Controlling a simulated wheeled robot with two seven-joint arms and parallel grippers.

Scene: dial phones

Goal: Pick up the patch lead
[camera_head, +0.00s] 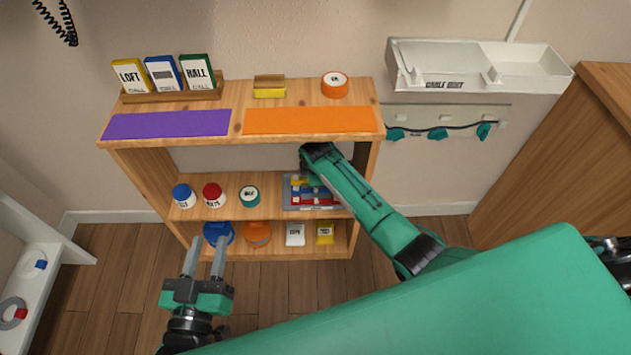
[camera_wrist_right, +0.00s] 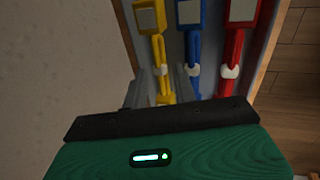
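Patch leads in yellow (camera_wrist_right: 160,52), blue (camera_wrist_right: 195,55) and red (camera_wrist_right: 231,60) lie side by side in a grey tray (camera_head: 287,203) on the middle shelf. The yellow lead (camera_head: 299,181) is partly hidden by my arm in the head view. My right gripper (camera_wrist_right: 162,76) is open, with its two fingers on either side of the yellow lead's narrow part. Whether they touch it I cannot tell. In the head view the right fingers are hidden inside the shelf. My left gripper (camera_head: 204,248) is open and empty in front of the lower shelf.
Blue (camera_head: 183,196), red (camera_head: 213,195) and teal-lidded (camera_head: 250,196) jars stand left of the tray. The wooden top board (camera_head: 238,97) is close above my right arm. A white cable tray (camera_head: 478,66) and a rail with teal clips (camera_head: 437,134) are on the wall.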

